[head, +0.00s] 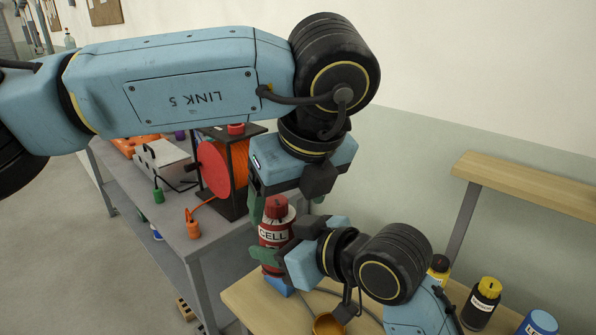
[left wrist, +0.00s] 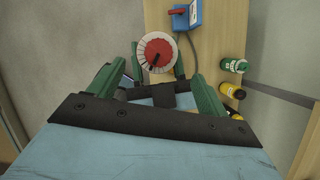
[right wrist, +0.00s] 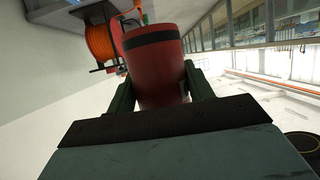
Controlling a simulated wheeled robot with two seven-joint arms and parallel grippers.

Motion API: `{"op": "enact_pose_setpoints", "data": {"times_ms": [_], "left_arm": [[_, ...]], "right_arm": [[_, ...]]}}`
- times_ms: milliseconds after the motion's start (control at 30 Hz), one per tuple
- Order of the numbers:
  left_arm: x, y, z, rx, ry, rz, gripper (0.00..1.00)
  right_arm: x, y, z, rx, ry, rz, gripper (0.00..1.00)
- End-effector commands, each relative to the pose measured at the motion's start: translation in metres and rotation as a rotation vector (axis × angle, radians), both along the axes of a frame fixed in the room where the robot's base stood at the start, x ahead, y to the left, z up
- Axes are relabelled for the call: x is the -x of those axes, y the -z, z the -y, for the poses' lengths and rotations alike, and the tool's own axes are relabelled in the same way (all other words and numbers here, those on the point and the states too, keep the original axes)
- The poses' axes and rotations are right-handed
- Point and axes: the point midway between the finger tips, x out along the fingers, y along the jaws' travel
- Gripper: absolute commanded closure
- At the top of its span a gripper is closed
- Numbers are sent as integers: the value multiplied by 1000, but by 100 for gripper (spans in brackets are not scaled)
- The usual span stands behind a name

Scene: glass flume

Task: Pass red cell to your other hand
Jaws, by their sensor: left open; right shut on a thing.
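The red cell (head: 272,234), a red cylinder with a white "CELL" band and a red cap, is upright in the head view. My right gripper (head: 273,256) is shut on its body from the side, above the wooden bench (head: 245,297). The cell also fills the middle of the right wrist view (right wrist: 155,72), between the green fingers. My left gripper (head: 288,204) is open above, pointing down, with its fingers around or just above the cap; contact cannot be told. In the left wrist view the cell's round top (left wrist: 157,52) shows between the spread fingers.
A grey bench (head: 172,214) at left carries an orange cable reel (head: 240,165) and a white box (head: 160,160). A black bottle with a yellow cap (head: 482,303), a blue-lidded container (head: 540,323) and an orange cup (head: 328,324) stand on the wooden bench, beside my right arm.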

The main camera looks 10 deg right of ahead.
Motion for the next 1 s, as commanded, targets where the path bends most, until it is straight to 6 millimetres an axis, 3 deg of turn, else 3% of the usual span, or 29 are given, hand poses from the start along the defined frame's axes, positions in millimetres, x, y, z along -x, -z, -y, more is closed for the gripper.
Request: {"op": "enact_pose_setpoints", "data": {"times_ms": [100,300,667,1000], "left_arm": [[-7,19,-3,0,1,-2,23],[-14,37,-6,0,1,-2,23],[-16,41,-6,1,1,-2,23],[-15,41,-5,3,3,-1,66]], "right_arm": [[0,-1,0,-1,0,1,74],[0,-1,0,-1,0,1,74],[0,-1,0,-1,0,1,74],[1,-1,-1,-2,-4,1,74]]}}
